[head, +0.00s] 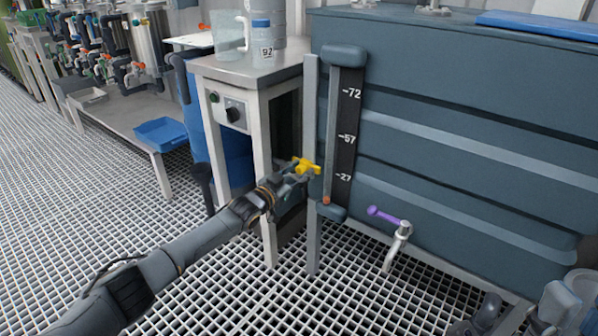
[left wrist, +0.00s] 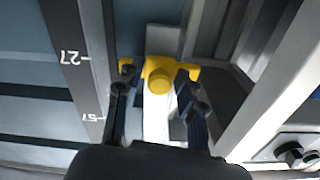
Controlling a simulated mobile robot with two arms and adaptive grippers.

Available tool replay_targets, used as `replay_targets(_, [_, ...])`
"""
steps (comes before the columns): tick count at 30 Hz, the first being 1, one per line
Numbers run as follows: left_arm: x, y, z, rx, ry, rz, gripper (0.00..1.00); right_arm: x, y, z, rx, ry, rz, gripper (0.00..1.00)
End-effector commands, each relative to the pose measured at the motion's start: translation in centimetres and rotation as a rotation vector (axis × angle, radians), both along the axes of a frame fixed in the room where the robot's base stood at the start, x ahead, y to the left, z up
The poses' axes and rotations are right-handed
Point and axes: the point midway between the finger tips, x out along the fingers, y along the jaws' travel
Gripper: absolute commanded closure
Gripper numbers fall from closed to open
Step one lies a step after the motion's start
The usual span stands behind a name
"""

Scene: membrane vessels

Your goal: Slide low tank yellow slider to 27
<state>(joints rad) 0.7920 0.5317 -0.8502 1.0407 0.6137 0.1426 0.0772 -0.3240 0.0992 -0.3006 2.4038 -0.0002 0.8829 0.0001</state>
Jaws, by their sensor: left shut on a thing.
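The yellow slider (head: 306,166) is on the upright rail at the left of the dark blue-grey low tank (head: 440,130). It sits near the height of the 27 mark on the black scale (head: 345,135), perhaps slightly toward 57. My left gripper (head: 296,176) reaches in from the left and is shut on the slider. In the left wrist view, the slider (left wrist: 159,75) is between the two fingers, and the scale (left wrist: 75,55) appears upside down. Parts at the lower right of the head view look like my right arm; its fingertips are unclear.
A grey stand (head: 246,72) holding a bottle (head: 262,40) is close left of the rail. A blue tray (head: 160,133) lies on a low bench further left. The grated floor at left is open.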

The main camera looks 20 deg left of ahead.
Motion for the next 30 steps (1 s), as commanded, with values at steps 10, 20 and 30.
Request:
replay_targets(10, [-0.1, 0.1, -0.4, 0.005, 0.006, 0.002, 0.52, 0.0, -0.1, 0.1, 0.005, -0.006, -0.003, 0.60])
replay_targets(20, [-2.9, 1.1, -0.6, 0.005, 0.009, 0.001, 0.52, 0.0, -0.1, 0.0, 0.003, -0.003, -0.002, 0.60])
replay_targets(30, [-9.1, 3.4, -0.6, 0.008, 0.009, 0.001, 0.52, 0.0, 0.0, 0.0, 0.001, -0.002, -0.001, 0.60])
